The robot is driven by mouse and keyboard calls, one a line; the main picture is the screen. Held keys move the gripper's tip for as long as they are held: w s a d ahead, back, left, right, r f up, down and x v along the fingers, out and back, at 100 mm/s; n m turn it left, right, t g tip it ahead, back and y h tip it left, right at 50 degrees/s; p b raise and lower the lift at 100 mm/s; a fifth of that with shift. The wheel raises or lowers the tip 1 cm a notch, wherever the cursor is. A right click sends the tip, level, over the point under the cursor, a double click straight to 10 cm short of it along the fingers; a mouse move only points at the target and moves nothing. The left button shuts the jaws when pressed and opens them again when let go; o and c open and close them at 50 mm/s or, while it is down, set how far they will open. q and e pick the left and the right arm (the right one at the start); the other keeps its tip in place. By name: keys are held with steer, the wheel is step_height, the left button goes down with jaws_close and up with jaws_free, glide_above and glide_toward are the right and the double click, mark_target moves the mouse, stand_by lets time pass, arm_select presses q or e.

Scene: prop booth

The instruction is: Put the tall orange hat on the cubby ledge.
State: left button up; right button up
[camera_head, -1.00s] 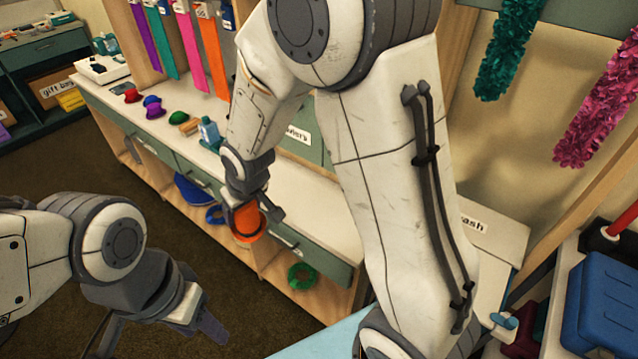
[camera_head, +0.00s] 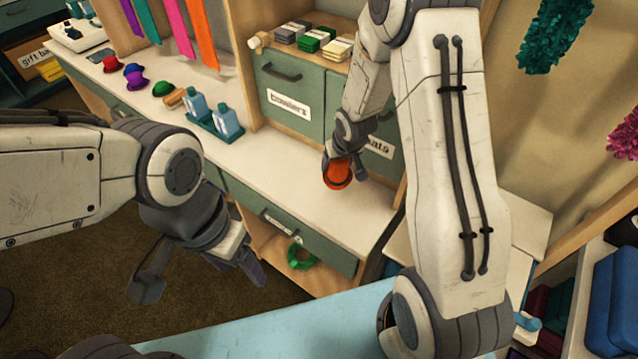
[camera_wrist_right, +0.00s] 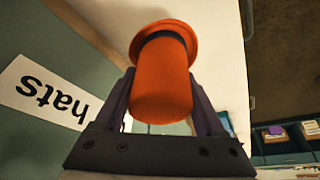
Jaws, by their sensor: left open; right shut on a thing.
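The tall orange hat (camera_head: 337,174) is held by my right gripper (camera_head: 343,160) above the right part of the white counter, in front of the green drawers. In the right wrist view the hat (camera_wrist_right: 162,85) sits between both fingers of the right gripper (camera_wrist_right: 160,105), its brim and dark band pointing away from the palm. My left gripper (camera_head: 205,275) is open and empty, in front of the counter at lower left. The cubby openings (camera_head: 270,250) are below the counter top; a green hat (camera_head: 300,256) lies in one.
Small hats (camera_head: 135,75) and blue bottles (camera_head: 225,120) stand along the counter's left part. Drawers with a "bowlers" label (camera_head: 283,103) and a "hats" label (camera_wrist_right: 50,92) back the counter. A light blue surface (camera_head: 270,325) is in front. The counter (camera_head: 290,180) is clear around the hat.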

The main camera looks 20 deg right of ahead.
step_height(320, 180, down, 4)
steer(key=shift+r+b, duration=0.1)
steer(key=shift+b, duration=0.6)
step_height(320, 180, down, 5)
steer(key=shift+r, duration=0.15)
arm_select(q)
step_height(320, 180, down, 2)
steer(key=shift+f, duration=0.1)
arm_select(e)
steer(key=shift+f, duration=0.2)
steer(key=o, duration=1.3)
arm_select(q)
steer(key=shift+f, duration=0.1)
arm_select(e)
steer(key=shift+r, duration=0.1)
